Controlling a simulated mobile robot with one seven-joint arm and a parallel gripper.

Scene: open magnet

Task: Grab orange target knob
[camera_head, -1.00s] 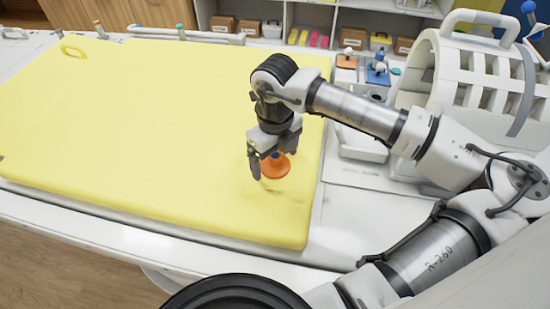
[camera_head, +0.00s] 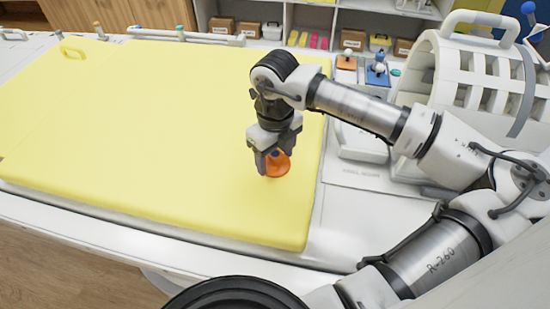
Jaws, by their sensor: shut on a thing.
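The orange target knob (camera_head: 279,168) sits on the yellow pad near its right end, with a small blue part at its top. My gripper (camera_head: 270,165) points down at the knob and is shut on it. One finger shows in front of the knob's left side; the other finger's contact is partly hidden. The knob's lower edge appears at or just above the yellow surface; I cannot tell which.
The large yellow pad (camera_head: 140,130) lies on a white table and is mostly clear. A white slotted cylinder (camera_head: 475,75) stands at the right. Orange and blue knobs (camera_head: 377,70) stand near the back right. Shelves with boxes (camera_head: 353,38) are behind.

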